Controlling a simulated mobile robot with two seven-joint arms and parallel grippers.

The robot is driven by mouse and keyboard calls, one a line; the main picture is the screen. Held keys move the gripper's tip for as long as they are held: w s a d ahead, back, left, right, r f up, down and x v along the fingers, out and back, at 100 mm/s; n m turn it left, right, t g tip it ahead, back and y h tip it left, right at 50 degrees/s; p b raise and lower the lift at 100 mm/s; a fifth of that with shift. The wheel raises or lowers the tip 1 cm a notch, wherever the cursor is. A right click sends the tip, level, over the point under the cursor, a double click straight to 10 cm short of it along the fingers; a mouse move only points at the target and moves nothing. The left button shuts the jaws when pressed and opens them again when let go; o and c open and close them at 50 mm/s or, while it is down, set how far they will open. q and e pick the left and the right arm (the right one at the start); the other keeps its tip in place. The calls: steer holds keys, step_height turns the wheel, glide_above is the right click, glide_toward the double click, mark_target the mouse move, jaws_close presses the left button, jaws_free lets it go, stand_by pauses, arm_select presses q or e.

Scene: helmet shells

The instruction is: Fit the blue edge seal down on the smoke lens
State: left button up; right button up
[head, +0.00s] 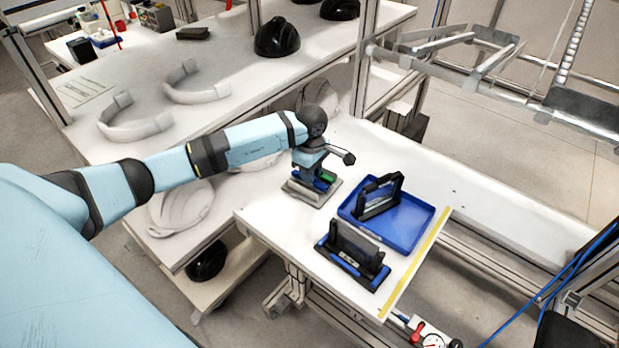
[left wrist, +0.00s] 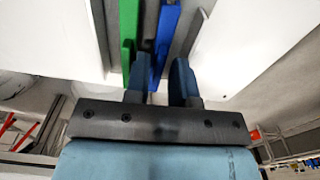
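The blue edge seal (left wrist: 164,38) stands as a narrow strip beside a green strip (left wrist: 129,38) in a grey rack (head: 304,193) on the near table. My left gripper (left wrist: 160,72) is over the rack, its two fingers apart. The lower end of the blue seal shows between them, with a visible gap to the right finger. In the head view the wrist largely hides the seal. A dark see-through panel, apparently the smoke lens (head: 356,243), stands upright in a black holder (head: 368,275) at the table's front. My right gripper is out of view.
A blue tray (head: 419,222) with a black-framed part (head: 378,196) lies right of the rack, behind the lens holder. Yellow tape (head: 412,266) marks the table's right edge. White helmet shells (head: 181,206) lie to the left. A metal frame (head: 490,65) overhangs the back right.

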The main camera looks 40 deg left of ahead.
arm_select(q)
step_height(320, 180, down, 2)
steer(key=shift+c, duration=0.2)
jaws_close()
